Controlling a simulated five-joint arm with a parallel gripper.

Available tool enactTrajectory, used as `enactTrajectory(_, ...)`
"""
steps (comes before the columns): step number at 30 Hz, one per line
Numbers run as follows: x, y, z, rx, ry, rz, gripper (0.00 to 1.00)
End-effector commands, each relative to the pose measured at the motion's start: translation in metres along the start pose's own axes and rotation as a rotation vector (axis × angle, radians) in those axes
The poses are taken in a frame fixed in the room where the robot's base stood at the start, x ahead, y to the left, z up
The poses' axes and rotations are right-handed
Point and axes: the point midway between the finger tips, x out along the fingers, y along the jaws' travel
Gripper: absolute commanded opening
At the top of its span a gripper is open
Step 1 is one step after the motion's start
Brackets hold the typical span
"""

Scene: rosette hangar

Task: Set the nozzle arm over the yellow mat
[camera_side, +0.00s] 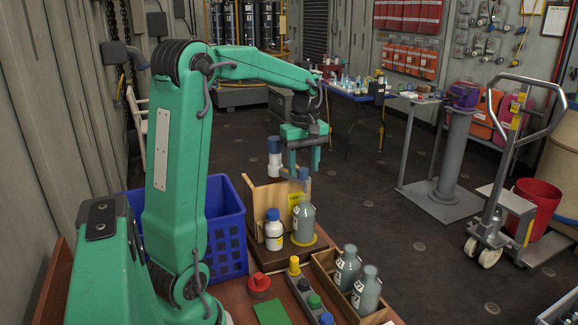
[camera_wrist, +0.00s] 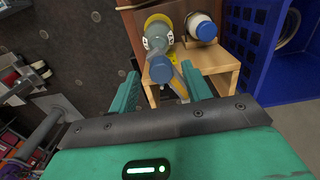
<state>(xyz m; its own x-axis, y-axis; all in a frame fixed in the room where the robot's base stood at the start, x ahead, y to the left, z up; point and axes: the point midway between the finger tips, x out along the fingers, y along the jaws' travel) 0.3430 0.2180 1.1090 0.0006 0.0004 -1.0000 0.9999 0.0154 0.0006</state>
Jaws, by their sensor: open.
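What looks like the nozzle arm is a short grey bar (camera_side: 290,175) just above the bottle, near a blue-topped white and grey cylinder (camera_side: 274,160). My gripper (camera_side: 304,170) is open, pointing down at the bar's height above the bottle. In the wrist view, a blue round top (camera_wrist: 162,69) shows between the spread fingers of my gripper (camera_wrist: 160,88), with clear space on both sides. Contact with the nozzle arm cannot be told.
A white bottle (camera_side: 273,232) with a blue cap stands beside the grey bottle, before a wooden panel (camera_side: 264,196). A blue crate (camera_side: 226,225) is to the left. A wooden box (camera_side: 326,270) with two grey bottles and a row of coloured knobs (camera_side: 294,265) stand in front.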

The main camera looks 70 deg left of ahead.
Motion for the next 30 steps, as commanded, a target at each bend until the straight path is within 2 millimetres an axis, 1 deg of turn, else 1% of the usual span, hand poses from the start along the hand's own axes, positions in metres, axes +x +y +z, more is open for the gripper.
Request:
enactTrajectory(5, -0.018, 0.001, 0.0, 0.0, 0.002, 0.004, 0.49)
enactTrajectory(12, -0.05, 0.0, 0.0, 0.0, 0.003, 0.005, 0.49)
enactTrajectory(16, -0.063, 0.001, 0.0, -0.001, 0.003, 0.005, 0.49)
enactTrajectory(21, -0.071, 0.0, 0.0, -0.001, 0.002, 0.003, 0.49)
enactTrajectory(30, -0.072, 0.0, 0.0, -0.001, 0.002, 0.003, 0.49)
